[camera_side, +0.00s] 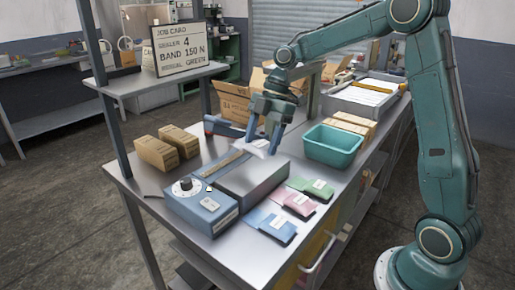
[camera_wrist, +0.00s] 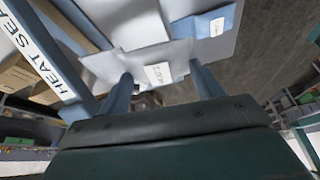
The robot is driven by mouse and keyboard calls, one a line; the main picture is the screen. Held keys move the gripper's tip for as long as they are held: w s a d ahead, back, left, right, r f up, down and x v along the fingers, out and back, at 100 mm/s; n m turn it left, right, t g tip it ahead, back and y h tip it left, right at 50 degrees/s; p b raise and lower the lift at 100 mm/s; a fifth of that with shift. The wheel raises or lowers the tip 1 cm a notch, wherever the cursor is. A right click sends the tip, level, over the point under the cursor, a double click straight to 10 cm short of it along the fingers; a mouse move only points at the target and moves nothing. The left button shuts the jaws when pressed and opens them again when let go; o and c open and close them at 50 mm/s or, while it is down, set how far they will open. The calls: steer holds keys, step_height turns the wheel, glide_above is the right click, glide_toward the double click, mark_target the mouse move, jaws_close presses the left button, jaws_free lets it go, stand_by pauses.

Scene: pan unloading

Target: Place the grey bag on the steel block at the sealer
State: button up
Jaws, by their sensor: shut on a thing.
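My gripper (camera_side: 263,145) is shut on the pale grey bag (camera_side: 258,149), which carries a white label. In the side view it holds the bag above the far end of the steel block (camera_side: 255,183). In the wrist view the bag (camera_wrist: 150,62) spans between the two fingers (camera_wrist: 166,88), label facing the camera. I cannot tell whether the bag touches the block.
Green, pink and blue bags (camera_side: 271,225) lie right of the block. A teal bin (camera_side: 334,146) stands behind them. Brown cartons (camera_side: 157,152) sit at the left. A job card (camera_side: 180,50) stands on the shelf. A grey tray (camera_side: 368,97) is at the back right.

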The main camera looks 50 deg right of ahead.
steer(key=shift+s+d+r+n+g, duration=0.3)
steer(key=shift+s+d+n, duration=0.15)
steer(key=shift+n, duration=0.35)
steer(key=shift+w+f, duration=0.1)
steer(key=shift+f, duration=1.95)
steer(key=shift+f, duration=0.1)
steer(key=shift+f, duration=1.9)
steer(key=shift+f, duration=0.1)
steer(key=o, duration=1.1)
steer(key=shift+v, duration=6.1)
